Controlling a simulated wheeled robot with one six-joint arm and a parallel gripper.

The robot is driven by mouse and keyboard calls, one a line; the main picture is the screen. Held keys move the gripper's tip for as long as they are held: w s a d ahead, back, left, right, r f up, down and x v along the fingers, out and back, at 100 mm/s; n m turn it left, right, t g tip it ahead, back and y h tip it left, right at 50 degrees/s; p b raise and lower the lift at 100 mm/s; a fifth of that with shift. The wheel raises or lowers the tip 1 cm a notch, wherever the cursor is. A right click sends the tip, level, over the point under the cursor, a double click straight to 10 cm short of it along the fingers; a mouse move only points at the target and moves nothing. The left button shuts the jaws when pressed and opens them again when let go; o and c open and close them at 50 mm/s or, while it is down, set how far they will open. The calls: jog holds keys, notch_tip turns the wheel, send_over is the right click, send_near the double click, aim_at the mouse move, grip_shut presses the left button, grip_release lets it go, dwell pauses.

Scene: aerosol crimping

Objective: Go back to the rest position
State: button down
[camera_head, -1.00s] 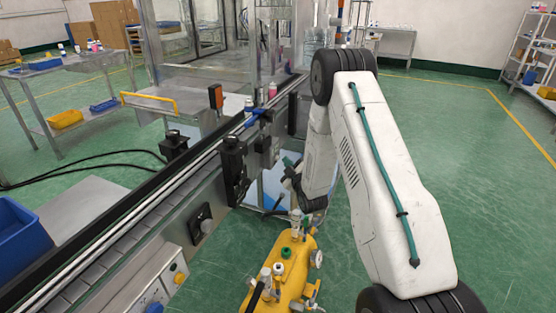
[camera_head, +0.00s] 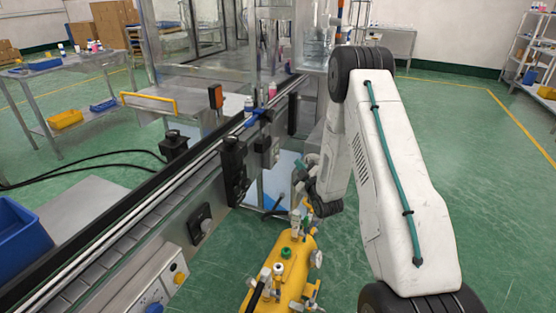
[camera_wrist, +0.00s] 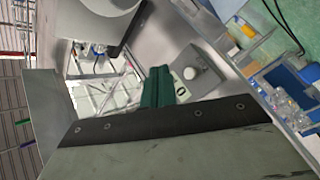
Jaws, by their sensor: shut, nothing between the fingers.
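My gripper (camera_head: 309,161) hangs at the arm's end, beside the conveyor and above the yellow tank. Its dark green fingers also show in the wrist view (camera_wrist: 157,87). They are shut together with nothing between them. The gripper is small and partly hidden by the wrist in the head view.
The conveyor (camera_head: 160,205) runs diagonally along my left. A blue bin (camera_head: 22,238) is at the left edge. Green floor to the right of my arm is clear.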

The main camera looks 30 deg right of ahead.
dwell(0.3)
notch_tip(320, 180, down, 8)
jog(key=s+m+g, duration=0.2)
jog(key=g, duration=0.3)
jog(key=s+a+m+g, duration=0.1)
jog(key=s+m+g, duration=0.2)
jog(key=s+g, duration=0.3)
jog(key=s+a+r+m+g+y, duration=0.1)
jog(key=s+a+r+g, duration=0.1)
jog(key=s+a+r, duration=0.5)
jog(key=s+a+r+m+g, duration=0.1)
jog(key=s+a+r, duration=0.6)
jog(key=s+r, duration=0.9)
jog(key=s+a+r+m+g+y, duration=0.1)
jog(key=s+a+r+g, duration=0.2)
jog(key=s+a+r, duration=0.4)
jog(key=s+r, duration=0.5)
jog(key=shift+a+y, duration=0.25)
jog(key=shift+y, duration=0.05)
